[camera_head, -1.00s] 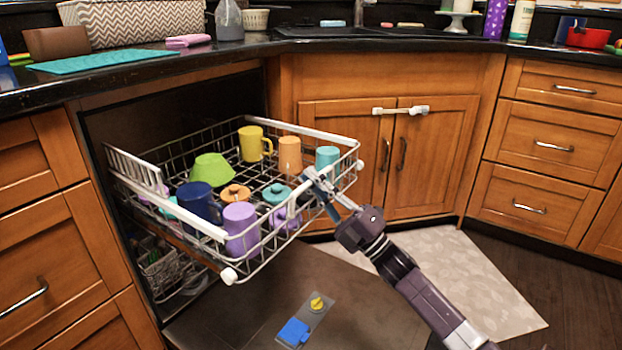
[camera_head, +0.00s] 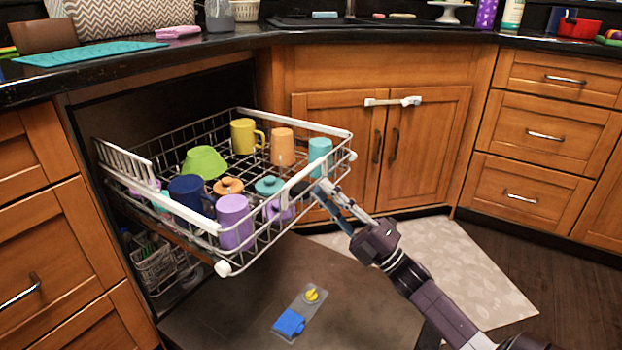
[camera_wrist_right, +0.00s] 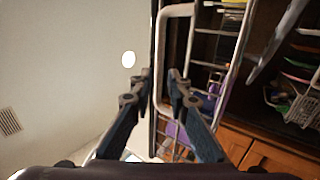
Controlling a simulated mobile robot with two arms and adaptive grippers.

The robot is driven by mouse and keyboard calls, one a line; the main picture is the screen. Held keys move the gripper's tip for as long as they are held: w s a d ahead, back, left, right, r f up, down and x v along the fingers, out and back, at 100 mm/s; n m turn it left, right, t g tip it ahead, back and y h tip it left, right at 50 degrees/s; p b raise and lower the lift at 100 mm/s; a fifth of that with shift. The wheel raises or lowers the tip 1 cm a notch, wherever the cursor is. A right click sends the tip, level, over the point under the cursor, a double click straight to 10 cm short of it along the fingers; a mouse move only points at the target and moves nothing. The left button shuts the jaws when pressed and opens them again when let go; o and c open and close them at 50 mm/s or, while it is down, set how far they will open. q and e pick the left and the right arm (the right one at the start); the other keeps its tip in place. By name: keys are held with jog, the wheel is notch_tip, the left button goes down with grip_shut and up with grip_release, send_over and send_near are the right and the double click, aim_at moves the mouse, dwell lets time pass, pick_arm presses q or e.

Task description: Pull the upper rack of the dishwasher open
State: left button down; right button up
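The upper rack (camera_head: 335,130) of the dishwasher is pulled well out of its bay over the lowered door (camera_head: 370,300). It is a white wire basket holding several cups, mugs and lidded items. My right gripper (camera_head: 318,187) is at the rack's front side, pointing at its wires. In the right wrist view the two fingers (camera_wrist_right: 161,78) stand apart with a gap between the tips. My left gripper is not visible.
The lower rack (camera_head: 155,265) is inside the bay. The open door carries a blue-and-yellow dispenser (camera_head: 300,313). A floor mat (camera_head: 460,265) lies to the right. Wooden cabinets (camera_head: 425,150) and the dark countertop (camera_head: 225,42) border the bay.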

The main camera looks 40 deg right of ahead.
jog(key=v, duration=0.5)
jog(key=shift+s+d+f, duration=0.1)
jog(key=shift+s+f, duration=0.05)
jog(key=shift+s, duration=0.05)
